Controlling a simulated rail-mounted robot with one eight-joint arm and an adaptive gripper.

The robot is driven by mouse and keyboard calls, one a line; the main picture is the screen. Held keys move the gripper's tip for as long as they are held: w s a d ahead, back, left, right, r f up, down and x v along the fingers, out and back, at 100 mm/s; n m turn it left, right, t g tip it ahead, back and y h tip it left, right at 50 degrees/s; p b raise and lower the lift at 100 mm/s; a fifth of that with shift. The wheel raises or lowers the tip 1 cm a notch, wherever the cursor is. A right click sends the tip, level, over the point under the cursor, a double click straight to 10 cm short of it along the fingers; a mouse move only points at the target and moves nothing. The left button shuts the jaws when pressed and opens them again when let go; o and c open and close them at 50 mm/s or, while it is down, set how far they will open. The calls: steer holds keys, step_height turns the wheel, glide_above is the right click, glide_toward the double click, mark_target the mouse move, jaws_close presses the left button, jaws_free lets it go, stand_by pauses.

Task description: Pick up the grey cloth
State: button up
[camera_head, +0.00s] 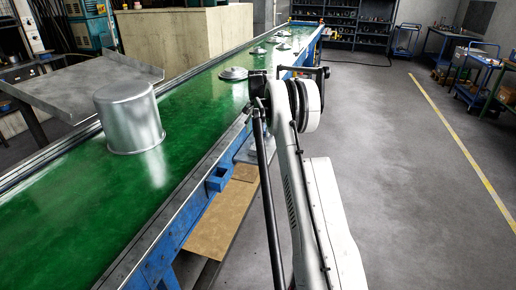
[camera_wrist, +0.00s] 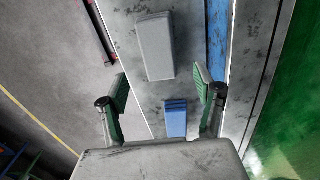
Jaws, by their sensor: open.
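The grey cloth (camera_wrist: 155,47) shows in the wrist view as a flat, folded rectangle on a worn grey metal surface, ahead of my gripper. My gripper (camera_wrist: 160,80) is open, with a green-padded finger on each side and nothing between the pads. The cloth's near edge lies about level with the fingertips in the picture; the height gap is hard to tell. In the head view my arm hides most of the gripper, and I cannot make out the cloth there.
A blue folded item (camera_wrist: 176,118) lies on the same surface, nearer my wrist. The green conveyor belt (camera_head: 185,125) runs along the left, bearing a large metal pot (camera_head: 130,118) and several lids (camera_head: 233,73). Open floor (camera_head: 410,180) lies to the right.

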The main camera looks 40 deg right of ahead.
mark_target(257, 144)
steer(key=shift+s+a+f, duration=0.1)
steer(key=shift+a+f, duration=0.1)
steer(key=shift+f, duration=1.65)
steer(key=shift+s+a+f, duration=0.1)
steer(key=shift+a+f, duration=0.05)
steer(key=shift+f, duration=1.65)
steer(key=shift+c, duration=0.4)
steer(key=c, duration=1.2)
steer(key=shift+o, duration=0.2)
steer(key=shift+r, duration=0.1)
steer(key=shift+r, duration=0.6)
step_height(257, 144, up, 3)
steer(key=shift+r, duration=0.1)
steer(key=w+a+r, duration=0.1)
steer(key=a+r, duration=0.5)
steer(key=a, duration=0.5)
steer(key=shift+w+a+r, duration=0.15)
steer(key=shift+a+r, duration=0.05)
steer(key=shift+a, duration=0.1)
